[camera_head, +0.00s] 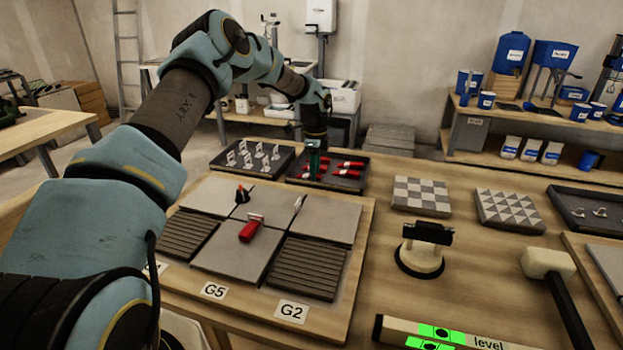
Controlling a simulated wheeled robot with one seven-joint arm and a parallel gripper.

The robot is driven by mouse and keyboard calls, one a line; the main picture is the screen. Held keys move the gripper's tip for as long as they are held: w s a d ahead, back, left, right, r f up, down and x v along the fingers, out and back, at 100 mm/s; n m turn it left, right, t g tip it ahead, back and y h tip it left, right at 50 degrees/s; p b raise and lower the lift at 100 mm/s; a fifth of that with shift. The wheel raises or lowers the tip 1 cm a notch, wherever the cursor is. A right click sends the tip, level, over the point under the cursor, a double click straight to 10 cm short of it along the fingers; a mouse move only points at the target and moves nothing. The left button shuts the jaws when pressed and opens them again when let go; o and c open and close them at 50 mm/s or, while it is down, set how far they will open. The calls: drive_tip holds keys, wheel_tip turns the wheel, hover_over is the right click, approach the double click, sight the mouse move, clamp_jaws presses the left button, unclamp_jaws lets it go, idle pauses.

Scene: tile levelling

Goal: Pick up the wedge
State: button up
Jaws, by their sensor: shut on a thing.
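My gripper (314,172) points down over the dark tray (291,182) at the back of the table. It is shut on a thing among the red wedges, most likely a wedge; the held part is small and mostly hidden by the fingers. Other red wedges (347,174) lie in the tray on both sides of the gripper. One more red wedge (249,231) sits at a white clip on the grey tiles (318,218) in front.
A tray of white clips (252,158) stands left of the wedge tray. A small dark, orange-tipped piece (242,195) stands on the tiles. A suction cup (421,258), mallet (548,265) and level (440,335) lie to the right. Patterned tile samples (421,196) lie right of the tray.

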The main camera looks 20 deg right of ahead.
clamp_jaws()
drive_tip(key=shift+r, duration=0.1)
